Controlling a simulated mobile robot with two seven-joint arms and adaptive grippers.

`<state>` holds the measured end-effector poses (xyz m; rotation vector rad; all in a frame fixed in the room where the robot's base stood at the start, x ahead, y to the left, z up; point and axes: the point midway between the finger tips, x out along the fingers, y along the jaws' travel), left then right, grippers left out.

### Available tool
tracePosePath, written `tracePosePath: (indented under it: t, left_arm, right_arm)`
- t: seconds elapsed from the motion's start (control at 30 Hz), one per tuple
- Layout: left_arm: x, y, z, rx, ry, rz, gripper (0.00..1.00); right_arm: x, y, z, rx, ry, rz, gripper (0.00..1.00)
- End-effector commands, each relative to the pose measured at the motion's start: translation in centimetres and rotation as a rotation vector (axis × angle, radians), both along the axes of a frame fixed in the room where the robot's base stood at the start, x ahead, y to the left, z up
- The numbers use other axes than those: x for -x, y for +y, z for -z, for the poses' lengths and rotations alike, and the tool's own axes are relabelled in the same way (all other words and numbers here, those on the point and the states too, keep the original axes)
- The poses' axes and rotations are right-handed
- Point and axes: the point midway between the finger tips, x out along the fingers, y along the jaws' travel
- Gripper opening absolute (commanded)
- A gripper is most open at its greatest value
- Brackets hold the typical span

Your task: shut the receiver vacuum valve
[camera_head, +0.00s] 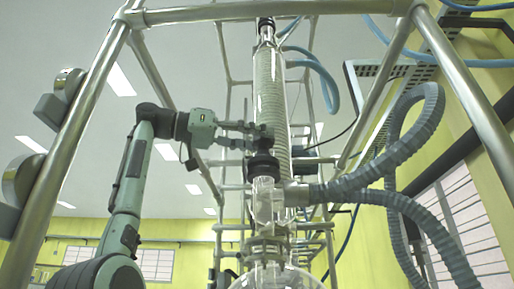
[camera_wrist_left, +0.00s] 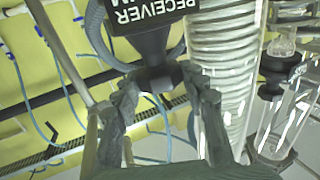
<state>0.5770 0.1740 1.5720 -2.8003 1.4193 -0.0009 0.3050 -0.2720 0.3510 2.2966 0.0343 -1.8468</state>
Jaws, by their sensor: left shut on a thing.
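The receiver vacuum valve is a black valve body with a white-lettered label, upside down in the left wrist view (camera_wrist_left: 150,40). Its narrower dark stem or handle lies between my left gripper's (camera_wrist_left: 160,88) two fingers, which are shut on it. In the head view my left gripper (camera_head: 258,135) comes in from the left and reaches the dark valve part (camera_head: 266,131) in front of the coiled glass column. The fingers cover part of the valve there, and the angle of its handle is hard to tell. My right gripper is not in view.
A coiled glass condenser (camera_head: 270,90) stands just behind the valve. A black cap (camera_head: 263,166) on a glass vessel is just below the gripper. Thick grey hoses (camera_head: 390,150) loop at the right. Metal frame posts (camera_head: 70,140) flank my arm.

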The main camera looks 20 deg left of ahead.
Motion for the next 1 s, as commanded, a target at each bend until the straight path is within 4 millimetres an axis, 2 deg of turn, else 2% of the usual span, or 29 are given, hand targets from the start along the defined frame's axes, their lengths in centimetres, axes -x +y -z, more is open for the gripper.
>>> tracePosePath:
  t: [0.03,0.3,0.5,0.73,0.77,0.87,1.0]
  left_arm:
    - [-0.2,0.6,0.1,0.001,0.005,0.006,0.17]
    - [-0.1,0.5,0.1,0.0,0.005,0.108,0.17]
    - [0.0,0.4,0.3,-0.003,0.006,0.201,0.17]
    - [0.0,0.4,0.3,-0.003,0.005,0.211,0.17]
    - [0.0,0.3,0.3,-0.003,0.005,0.211,0.43]
    - [0.0,0.3,0.3,-0.004,0.004,0.211,0.56]
    - [0.0,0.2,0.2,-0.004,0.003,0.211,0.57]
  right_arm:
    - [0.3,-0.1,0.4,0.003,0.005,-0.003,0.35]
    - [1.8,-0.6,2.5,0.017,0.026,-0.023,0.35]
    - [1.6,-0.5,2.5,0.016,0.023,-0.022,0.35]
    - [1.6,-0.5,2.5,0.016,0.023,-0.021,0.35]
    - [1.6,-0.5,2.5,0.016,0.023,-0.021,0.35]
    - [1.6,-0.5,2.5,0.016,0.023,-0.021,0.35]
    - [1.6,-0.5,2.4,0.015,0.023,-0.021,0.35]
